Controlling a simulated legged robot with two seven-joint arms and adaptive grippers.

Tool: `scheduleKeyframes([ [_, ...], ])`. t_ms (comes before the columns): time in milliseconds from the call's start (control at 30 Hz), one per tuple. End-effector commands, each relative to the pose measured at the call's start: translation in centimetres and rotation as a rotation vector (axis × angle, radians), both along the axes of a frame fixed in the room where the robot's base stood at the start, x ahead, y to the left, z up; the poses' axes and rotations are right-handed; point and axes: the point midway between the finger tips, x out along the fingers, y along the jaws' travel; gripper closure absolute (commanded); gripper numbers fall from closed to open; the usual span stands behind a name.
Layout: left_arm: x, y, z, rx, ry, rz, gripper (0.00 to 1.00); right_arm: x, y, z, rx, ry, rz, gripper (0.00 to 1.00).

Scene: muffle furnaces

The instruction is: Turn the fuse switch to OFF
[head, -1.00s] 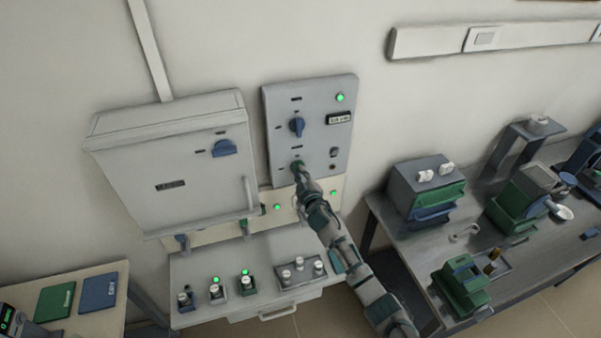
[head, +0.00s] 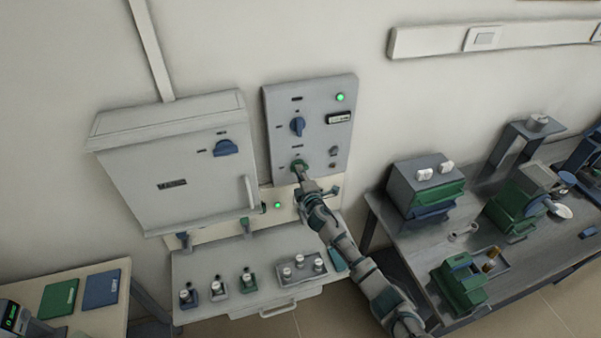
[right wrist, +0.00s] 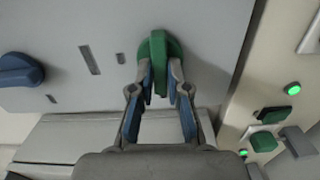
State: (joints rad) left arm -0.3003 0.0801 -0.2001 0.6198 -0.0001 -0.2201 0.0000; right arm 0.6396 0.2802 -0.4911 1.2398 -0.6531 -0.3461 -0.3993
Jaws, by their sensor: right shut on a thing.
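A green switch knob (right wrist: 158,62) sits on the grey wall panel (head: 318,105). In the right wrist view its handle points down the picture, between my fingers. My right gripper (right wrist: 160,88) is shut on this knob, with a blue-padded finger on each side. In the head view the same right gripper (head: 300,172) reaches the lower part of the panel and partly covers the green knob. The labels around the knob are too small to read. My left gripper is not in view.
A blue knob (head: 297,125) and a lit green lamp (head: 340,97) are higher on the panel. A grey cabinet (head: 175,165) stands to the left. Below is a shelf with several small fuse-like units (head: 248,283). A bench (head: 470,250) with equipment is at right.

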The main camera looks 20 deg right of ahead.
Motion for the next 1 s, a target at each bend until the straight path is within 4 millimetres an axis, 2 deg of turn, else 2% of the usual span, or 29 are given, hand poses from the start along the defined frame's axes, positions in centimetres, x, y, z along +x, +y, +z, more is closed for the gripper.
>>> scheduleKeyframes([
  [667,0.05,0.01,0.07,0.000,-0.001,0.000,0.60,-0.10,0.24,-0.65,-0.057,0.007,0.003,1.00],
  [700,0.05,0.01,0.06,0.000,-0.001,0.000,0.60,-0.10,0.24,-0.65,-0.057,0.007,0.003,0.75],
  [767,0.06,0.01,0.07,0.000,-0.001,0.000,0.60,-0.10,0.22,-0.61,-0.056,0.007,0.002,0.60],
  [1000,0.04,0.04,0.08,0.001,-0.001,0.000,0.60,-0.11,0.09,-0.32,-0.055,0.002,0.001,0.59],
])
